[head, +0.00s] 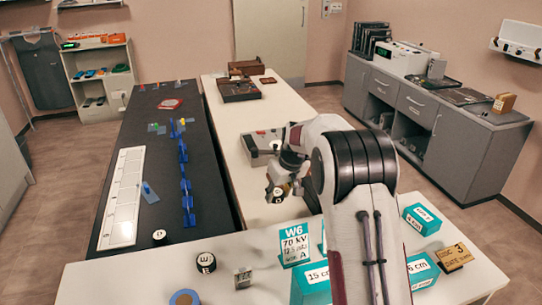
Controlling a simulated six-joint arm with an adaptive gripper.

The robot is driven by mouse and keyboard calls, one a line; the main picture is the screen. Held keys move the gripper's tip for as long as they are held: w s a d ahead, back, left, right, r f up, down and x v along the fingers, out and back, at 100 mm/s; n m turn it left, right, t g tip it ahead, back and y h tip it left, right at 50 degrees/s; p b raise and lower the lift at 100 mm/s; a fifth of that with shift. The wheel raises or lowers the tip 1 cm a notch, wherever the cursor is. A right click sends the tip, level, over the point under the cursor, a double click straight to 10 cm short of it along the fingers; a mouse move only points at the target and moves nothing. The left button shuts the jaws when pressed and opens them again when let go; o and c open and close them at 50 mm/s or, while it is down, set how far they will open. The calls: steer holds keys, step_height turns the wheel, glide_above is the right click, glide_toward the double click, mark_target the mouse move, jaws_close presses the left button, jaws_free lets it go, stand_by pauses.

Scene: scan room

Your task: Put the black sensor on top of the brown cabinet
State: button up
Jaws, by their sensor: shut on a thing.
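My gripper (281,188) is in the middle of the head view, pointing down above the white table. It is shut on a small black piece with a pale face (275,194), which looks like the black sensor; the fingers hide part of it. I cannot tell how far it is above the table. A dark brown box-like piece (240,90) stands farther back on the white table, with a smaller brown one (246,68) behind it. I cannot tell which, if either, is the brown cabinet.
A grey device (258,148) lies just behind my gripper. A W6 sign (295,245) and teal boxes (422,218) stand in front. Black round pieces (205,263) lie at front left. Blue stands (187,190) line the dark table. A grey cabinet (455,160) stands at right.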

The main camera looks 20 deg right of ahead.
glide_above(275, 222)
steer(key=s, duration=0.1)
steer(key=shift+s+d+f, duration=0.1)
steer(key=shift+d+f, duration=0.05)
steer(key=shift+f, duration=1.4)
steer(key=shift+s+d+f, duration=0.1)
steer(key=shift+f, duration=1.45)
steer(key=shift+f, duration=1.85)
steer(key=shift+f, duration=0.15)
steer(key=o, duration=1.2)
steer(key=shift+c, duration=0.2)
steer(key=v, duration=1.2)
